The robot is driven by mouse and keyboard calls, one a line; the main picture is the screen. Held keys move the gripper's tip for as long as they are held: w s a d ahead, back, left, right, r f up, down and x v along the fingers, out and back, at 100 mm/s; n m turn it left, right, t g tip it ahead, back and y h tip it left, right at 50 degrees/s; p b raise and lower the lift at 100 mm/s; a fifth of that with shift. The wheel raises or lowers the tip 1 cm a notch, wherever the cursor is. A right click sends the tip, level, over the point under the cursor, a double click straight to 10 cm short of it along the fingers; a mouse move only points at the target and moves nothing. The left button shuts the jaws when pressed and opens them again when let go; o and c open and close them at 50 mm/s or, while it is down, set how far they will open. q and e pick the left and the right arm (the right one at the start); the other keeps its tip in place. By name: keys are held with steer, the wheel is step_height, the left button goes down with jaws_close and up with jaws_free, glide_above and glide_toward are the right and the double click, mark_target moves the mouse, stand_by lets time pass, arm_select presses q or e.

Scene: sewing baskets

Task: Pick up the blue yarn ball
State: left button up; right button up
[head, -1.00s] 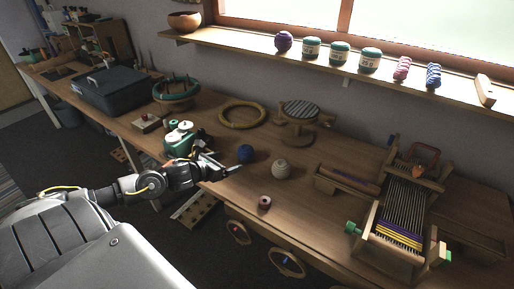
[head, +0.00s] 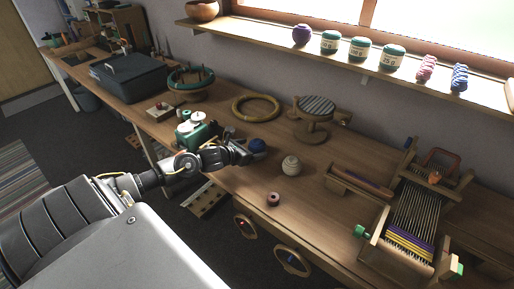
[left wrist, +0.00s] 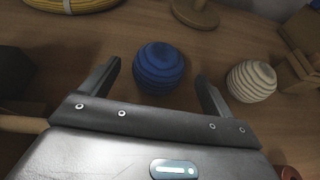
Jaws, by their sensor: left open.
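The blue yarn ball (head: 257,145) sits on the wooden table, just beyond my left gripper (head: 246,153) in the head view. In the left wrist view the blue yarn ball (left wrist: 159,68) lies ahead, between the lines of the two spread fingers. My left gripper (left wrist: 161,85) is open and empty, with one finger on each side of the ball's near part. I cannot tell whether either finger touches it. My right gripper is not in view.
A cream yarn ball (head: 291,166) stands right of the blue one, near the right finger. A small reddish spool (head: 273,199) lies near the front edge.

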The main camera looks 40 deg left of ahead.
mark_target(259, 146)
arm_select(q)
steer(key=shift+w, duration=0.15)
steer(key=p+x, duration=0.1)
steer(key=x, duration=0.3)
steer(key=shift+w+f, duration=0.1)
steer(key=shift+w, duration=0.05)
steer(key=shift+w+f, duration=0.15)
steer(key=shift+w, duration=0.05)
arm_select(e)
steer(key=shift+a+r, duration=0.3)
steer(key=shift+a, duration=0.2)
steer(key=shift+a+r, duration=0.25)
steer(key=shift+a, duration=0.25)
arm_select(q)
steer(key=shift+c, duration=0.5)
steer(key=c, duration=0.9)
steer(key=shift+c, duration=0.3)
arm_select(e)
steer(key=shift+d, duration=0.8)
